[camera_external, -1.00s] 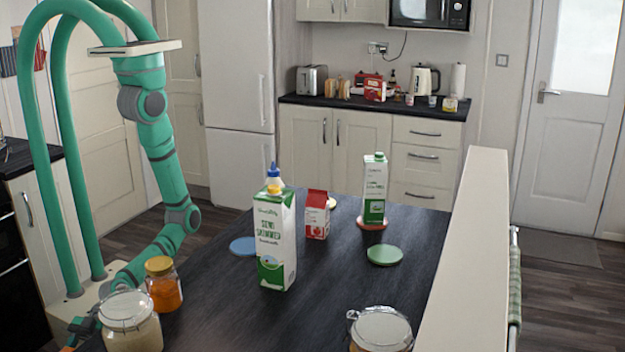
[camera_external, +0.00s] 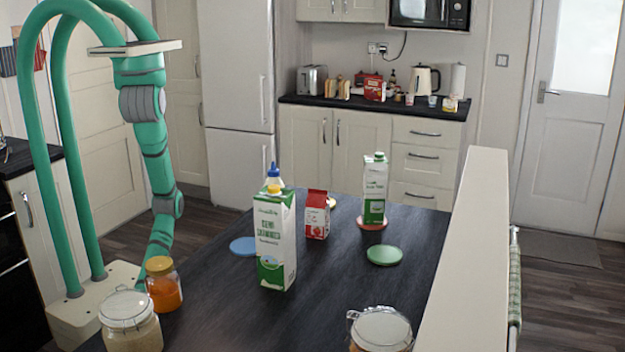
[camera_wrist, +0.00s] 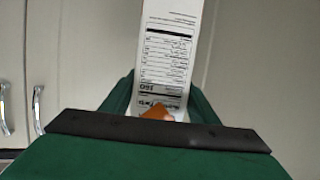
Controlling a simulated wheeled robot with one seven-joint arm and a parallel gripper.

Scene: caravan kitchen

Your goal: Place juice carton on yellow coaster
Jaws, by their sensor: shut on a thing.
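In the wrist view, my gripper (camera_wrist: 160,100) is shut on a white carton (camera_wrist: 168,50). A printed black-and-white table and a small orange patch show on its side. It looks like the juice carton, but its front is hidden. In the external view, my gripper and the held carton are hidden; the forearm runs down behind the jars at the table's left edge. A pale yellow coaster (camera_external: 332,203) shows partly behind a small red-and-white carton (camera_external: 317,216), towards the far end of the dark table (camera_external: 225,315).
A tall milk carton (camera_external: 274,250) stands mid-table, with a blue-capped bottle behind. A green-and-white carton (camera_external: 375,190) stands on a red coaster (camera_external: 371,224). Blue (camera_external: 243,246) and green (camera_external: 384,255) coasters are empty. An orange jar (camera_external: 163,285) and lidded jars (camera_external: 131,325) (camera_external: 380,330) stand in front.

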